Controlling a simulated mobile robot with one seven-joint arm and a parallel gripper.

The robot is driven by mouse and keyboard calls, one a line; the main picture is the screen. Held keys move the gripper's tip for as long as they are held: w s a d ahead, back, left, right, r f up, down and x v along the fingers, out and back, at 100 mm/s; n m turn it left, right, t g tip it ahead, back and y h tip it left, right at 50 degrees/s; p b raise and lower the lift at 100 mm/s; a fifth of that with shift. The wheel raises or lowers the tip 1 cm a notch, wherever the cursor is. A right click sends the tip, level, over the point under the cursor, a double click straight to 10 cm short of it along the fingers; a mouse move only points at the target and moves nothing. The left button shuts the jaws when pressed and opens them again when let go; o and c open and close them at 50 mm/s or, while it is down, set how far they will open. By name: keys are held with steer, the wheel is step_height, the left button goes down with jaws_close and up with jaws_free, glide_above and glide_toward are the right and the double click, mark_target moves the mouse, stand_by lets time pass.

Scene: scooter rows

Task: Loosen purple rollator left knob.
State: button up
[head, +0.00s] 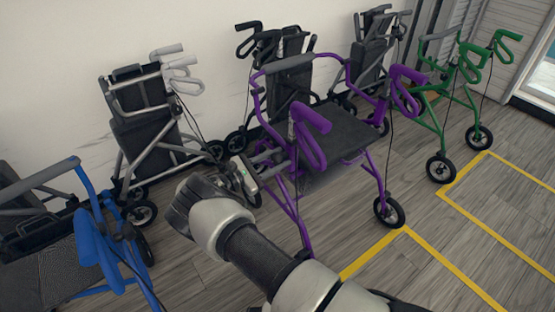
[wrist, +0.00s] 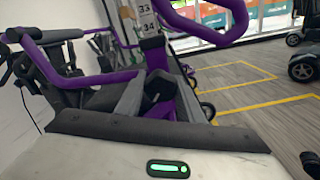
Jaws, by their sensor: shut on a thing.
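The purple rollator (head: 343,133) stands upright in the middle of the head view, with purple handles and a dark seat. Its near upright shows in the wrist view with a height label (wrist: 147,18) reading 33 and 34. My gripper (head: 281,156) reaches this upright from the left, below the near handle (head: 312,140). In the wrist view the two grey fingers of my gripper (wrist: 157,95) sit at the upright just below the label, closed on a small dark part there. This appears to be the left knob, mostly hidden by the fingers.
A blue rollator (head: 95,235) stands at the lower left and a grey one with white handles (head: 150,125) behind it. Black rollators (head: 292,60) stand along the wall, and a green one (head: 455,100) at right. Floor with yellow lines (head: 440,258) is clear at front right.

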steer(key=n, duration=0.5)
stand_by(0.5)
steer(key=o, duration=1.1)
steer(key=shift+c, duration=0.2)
steer(key=v, duration=1.7)
steer(key=shift+s+a+p, duration=0.2)
steer(key=shift+s+p, duration=0.05)
steer(key=shift+p, duration=0.05)
